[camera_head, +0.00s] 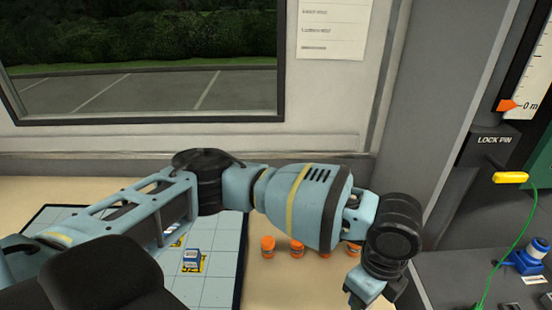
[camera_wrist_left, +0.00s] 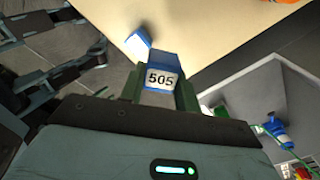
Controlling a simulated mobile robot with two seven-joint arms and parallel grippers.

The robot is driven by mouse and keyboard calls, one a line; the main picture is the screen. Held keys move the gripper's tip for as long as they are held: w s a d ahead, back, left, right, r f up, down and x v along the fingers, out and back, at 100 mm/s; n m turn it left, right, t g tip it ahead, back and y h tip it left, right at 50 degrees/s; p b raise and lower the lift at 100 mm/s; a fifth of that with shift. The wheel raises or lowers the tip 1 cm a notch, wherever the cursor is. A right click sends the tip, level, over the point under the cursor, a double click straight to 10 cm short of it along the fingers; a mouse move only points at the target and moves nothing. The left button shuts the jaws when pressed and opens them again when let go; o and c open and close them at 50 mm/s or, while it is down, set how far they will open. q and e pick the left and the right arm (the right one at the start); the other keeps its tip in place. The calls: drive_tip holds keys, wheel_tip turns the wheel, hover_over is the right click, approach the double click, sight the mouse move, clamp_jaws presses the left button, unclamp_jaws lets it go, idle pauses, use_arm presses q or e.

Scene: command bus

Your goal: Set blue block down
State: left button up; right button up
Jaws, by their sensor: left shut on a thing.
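A blue block with a white label reading 505 (camera_wrist_left: 161,73) sits between the fingers of my left gripper (camera_wrist_left: 161,88) in the left wrist view. The gripper is shut on it. In the head view my left arm reaches across to the right, and the gripper (camera_head: 364,288) is low, right of the gridded board; the held block cannot be made out there. Another blue and white block (camera_wrist_left: 138,43) lies just beyond the held one, near the tan tabletop's edge.
Several orange-capped pots (camera_head: 267,247) stand on the tan table right of the board, partly behind my arm. At the right is a grey console with a blue fitting (camera_head: 528,257), a green cord and a yellow lock pin (camera_head: 510,178). A window wall closes the back.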

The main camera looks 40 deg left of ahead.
use_arm(q)
drive_tip(key=s+a+r+n, duration=0.1)
drive_tip(key=s+a+n, duration=0.1)
drive_tip(key=a+n, duration=0.6)
drive_tip(key=s+a+r+n, duration=0.1)
drive_tip(key=s+a+n, duration=0.1)
drive_tip(key=a+n, duration=0.6)
drive_tip(key=n, duration=0.5)
drive_tip(key=shift+s+a+n, duration=0.15)
drive_tip(key=shift+s+n, duration=0.1)
drive_tip(key=shift+n, duration=0.05)
drive_tip(key=shift+s+a, duration=0.1)
